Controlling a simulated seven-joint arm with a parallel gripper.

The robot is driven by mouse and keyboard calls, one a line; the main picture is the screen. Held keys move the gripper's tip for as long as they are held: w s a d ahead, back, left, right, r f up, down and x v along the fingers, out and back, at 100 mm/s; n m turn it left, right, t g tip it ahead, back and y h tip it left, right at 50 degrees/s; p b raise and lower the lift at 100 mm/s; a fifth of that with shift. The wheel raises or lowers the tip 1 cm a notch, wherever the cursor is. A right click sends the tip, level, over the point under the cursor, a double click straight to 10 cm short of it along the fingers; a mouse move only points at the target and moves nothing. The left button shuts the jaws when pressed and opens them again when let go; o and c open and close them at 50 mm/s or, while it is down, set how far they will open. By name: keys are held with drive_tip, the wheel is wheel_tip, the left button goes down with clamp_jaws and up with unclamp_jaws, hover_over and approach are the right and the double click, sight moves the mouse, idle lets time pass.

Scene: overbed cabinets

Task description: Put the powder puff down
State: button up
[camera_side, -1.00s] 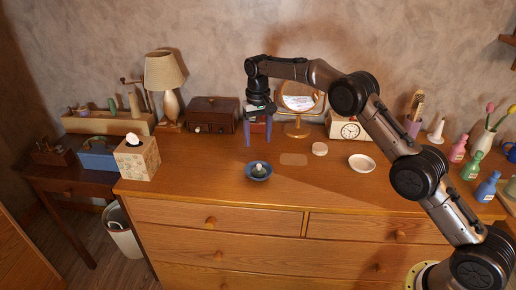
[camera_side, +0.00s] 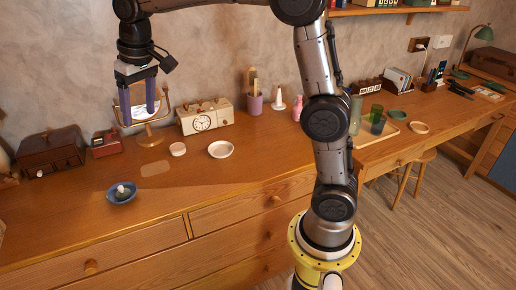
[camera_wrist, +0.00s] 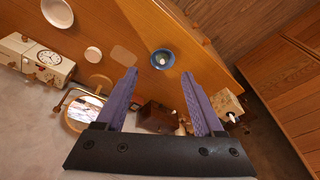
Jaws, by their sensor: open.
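A small blue bowl (camera_side: 122,193) stands on the wooden dresser top. A small pale, rounded thing (camera_side: 121,188) sits in it, perhaps the powder puff, but it is too small to be sure. The bowl (camera_wrist: 154,57) and the pale thing (camera_wrist: 161,60) also show in the wrist view, beyond the fingertips. My gripper (camera_side: 139,118) is open and empty above the dresser, fingers pointing down, apart from the bowl. Its two purple fingers spread wide in the wrist view (camera_wrist: 159,75).
A flat tan mat (camera_side: 155,168), a small round pale pot (camera_side: 178,149) and a white dish (camera_side: 221,149) lie right of the bowl. A round mirror (camera_side: 151,139), clock radio (camera_side: 205,116) and brown box (camera_side: 50,152) stand behind. The dresser's front edge is clear.

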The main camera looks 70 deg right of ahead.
drive_tip(key=s+r+n+t, duration=0.1)
drive_tip(key=s+r+t, duration=0.1)
drive_tip(key=s, duration=1.3)
drive_tip(key=s+f+n+t, duration=0.1)
drive_tip(key=s+f, duration=0.6)
drive_tip(key=s, duration=0.5)
drive_tip(key=shift+s, duration=0.4)
